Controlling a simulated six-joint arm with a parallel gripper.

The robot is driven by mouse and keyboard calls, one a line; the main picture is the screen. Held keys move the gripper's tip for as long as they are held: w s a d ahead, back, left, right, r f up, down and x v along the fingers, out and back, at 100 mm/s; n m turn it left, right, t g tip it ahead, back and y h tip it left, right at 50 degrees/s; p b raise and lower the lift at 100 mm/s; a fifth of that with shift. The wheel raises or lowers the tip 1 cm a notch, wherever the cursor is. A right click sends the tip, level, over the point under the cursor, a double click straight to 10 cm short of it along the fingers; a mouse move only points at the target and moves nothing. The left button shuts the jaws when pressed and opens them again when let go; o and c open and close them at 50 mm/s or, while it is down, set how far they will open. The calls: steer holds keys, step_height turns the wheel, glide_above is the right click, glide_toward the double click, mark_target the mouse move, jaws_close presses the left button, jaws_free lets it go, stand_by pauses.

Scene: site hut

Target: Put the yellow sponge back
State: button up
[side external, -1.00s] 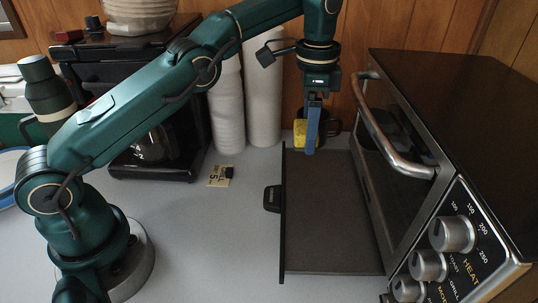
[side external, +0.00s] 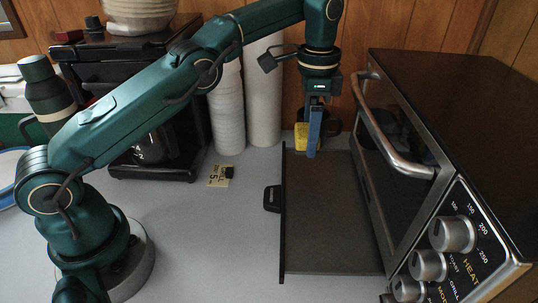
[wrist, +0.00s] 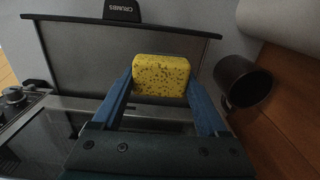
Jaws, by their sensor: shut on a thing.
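The yellow sponge (side external: 301,136) is held between the two blue fingers of my gripper (side external: 313,140). In the wrist view the speckled sponge (wrist: 160,76) sits at the fingertips of my gripper (wrist: 160,84), with a finger against each side. In the side view a blue finger hides part of it. The sponge is near the far end of the dark crumb tray (side external: 334,220), which is pulled out in front of the toaster oven. I cannot tell whether the sponge touches anything below it.
The toaster oven (side external: 460,130) with its metal handle stands at the right. A dark mug (wrist: 242,82) is close beside my gripper, near the wood wall. The counter left of the tray is mostly clear.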

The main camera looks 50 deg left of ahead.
steer(key=shift+w+f, duration=0.1)
steer(key=shift+f, duration=0.15)
stand_by(0.4)
steer(key=shift+f, duration=0.3)
steer(key=shift+s+d+f, duration=0.15)
steer(key=shift+s, duration=0.25)
steer(key=shift+s+d+f, duration=0.1)
steer(key=shift+s, duration=0.3)
steer(key=s, duration=0.6)
steer(key=s+d, duration=0.1)
steer(key=s, duration=0.2)
steer(key=shift+s+d+r, duration=0.1)
steer(key=shift+s+r, duration=0.1)
steer(key=shift+s, duration=0.1)
glide_above(217, 253)
steer(key=shift+f, duration=4.7)
